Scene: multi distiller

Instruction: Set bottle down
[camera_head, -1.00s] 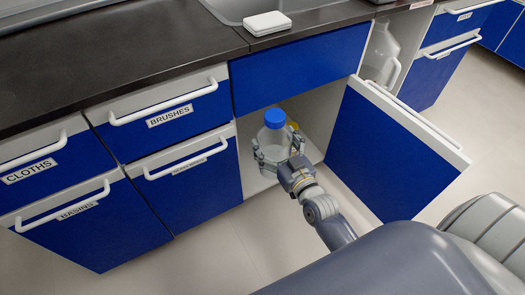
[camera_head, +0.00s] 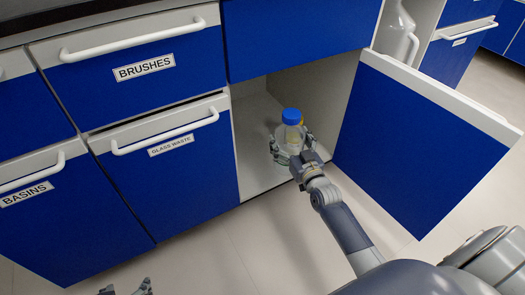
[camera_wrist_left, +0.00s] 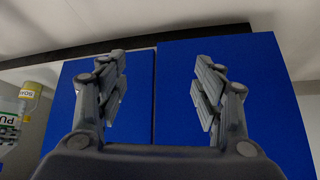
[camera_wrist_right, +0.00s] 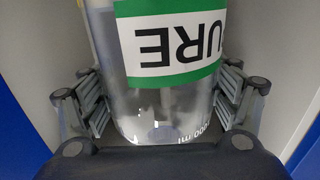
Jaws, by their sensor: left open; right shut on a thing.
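A clear bottle with a blue cap (camera_head: 291,117) is inside the open lower cabinet, just past its front edge. My right gripper (camera_head: 291,152) is shut around its body. In the right wrist view the bottle (camera_wrist_right: 165,105) fills the space between the fingers, with a green and white label reading "URE" upside down. Whether its base touches the cabinet floor (camera_head: 262,178) cannot be told. My left gripper (camera_wrist_left: 160,95) is open and empty in front of blue panels; only its tips show at the bottom of the head view (camera_head: 126,288).
The open blue door (camera_head: 420,140) stands right of my right arm. A yellowish item (camera_head: 301,121) shows behind the bottle. Closed drawers marked BRUSHES (camera_head: 145,68) and GLASS WASTE (camera_head: 170,146) are to the left.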

